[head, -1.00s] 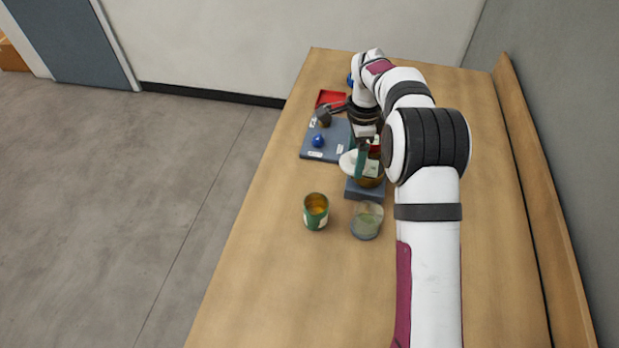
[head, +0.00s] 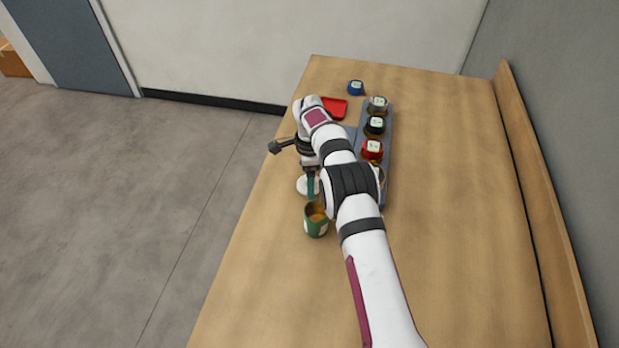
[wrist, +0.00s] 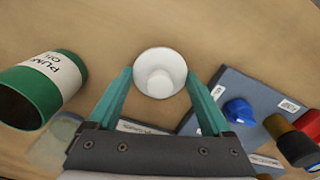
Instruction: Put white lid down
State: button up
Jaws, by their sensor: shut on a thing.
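In the wrist view the lid (wrist: 160,62) lies between my fingertips, knob towards the camera. My gripper (head: 311,188) points down and is shut on the lid, its teal fingers (wrist: 160,76) on either side of it. I cannot tell whether the lid touches the table.
The open green can (wrist: 50,85) lies close on the left in the wrist view. A grey-blue board with a blue knob (wrist: 239,111) is on the right.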

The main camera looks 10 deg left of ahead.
jog(key=o, duration=1.1)
jog(key=shift+f, duration=0.15)
notch_tip(320, 180, up, 12)
jog(key=r, duration=0.1)
jog(key=s+d+r+n, duration=0.3)
jog(key=s+d+r, duration=0.6)
jog(key=d+r, duration=0.25)
jog(key=s+d+f+n+y, duration=0.1)
jog(key=s+d+n, duration=0.2)
jog(key=s, duration=1.2)
jog(key=s+d+f+n, duration=0.2)
jog(key=s+d, duration=0.3)
jog(key=s, duration=0.9)
jog(key=shift+s+n+y, duration=0.35)
jog(key=shift+n+y, duration=0.05)
